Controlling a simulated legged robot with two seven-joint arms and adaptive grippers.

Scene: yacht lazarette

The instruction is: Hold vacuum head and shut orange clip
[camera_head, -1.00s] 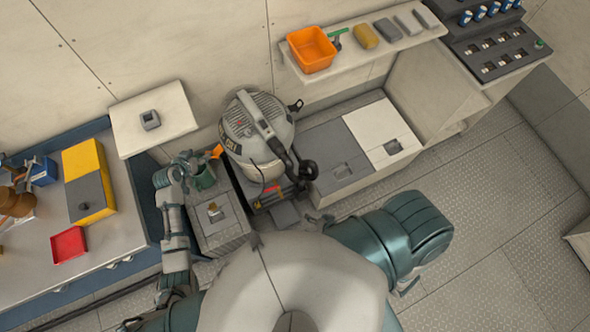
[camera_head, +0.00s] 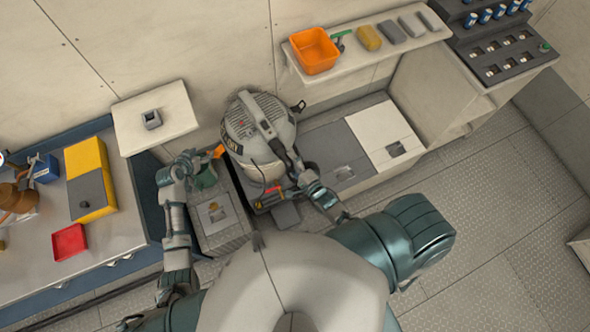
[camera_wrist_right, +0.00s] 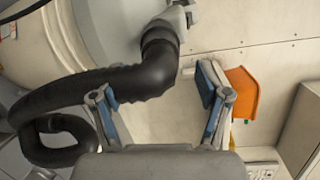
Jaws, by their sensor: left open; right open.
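The vacuum (camera_head: 258,125) stands upright in the middle of the head view, its grey rounded head on top. The orange clip (camera_head: 218,151) shows at its left side; whether it is shut is too small to tell. My left gripper (camera_head: 194,157) is open just left of the clip, apart from the vacuum body. My right gripper (camera_head: 303,172) is at the vacuum's right side, by the hose. In the right wrist view, my right gripper (camera_wrist_right: 163,98) is open with nothing between its blue pads. The black hose (camera_wrist_right: 118,85) runs behind its left finger; the vacuum body (camera_wrist_right: 105,30) is beyond.
An orange bin (camera_head: 315,51) and several small blocks sit on the wall shelf (camera_head: 370,55). A workbench (camera_head: 45,215) with a yellow case (camera_head: 87,160) and red tray (camera_head: 69,242) is at left. Floor at right is clear.

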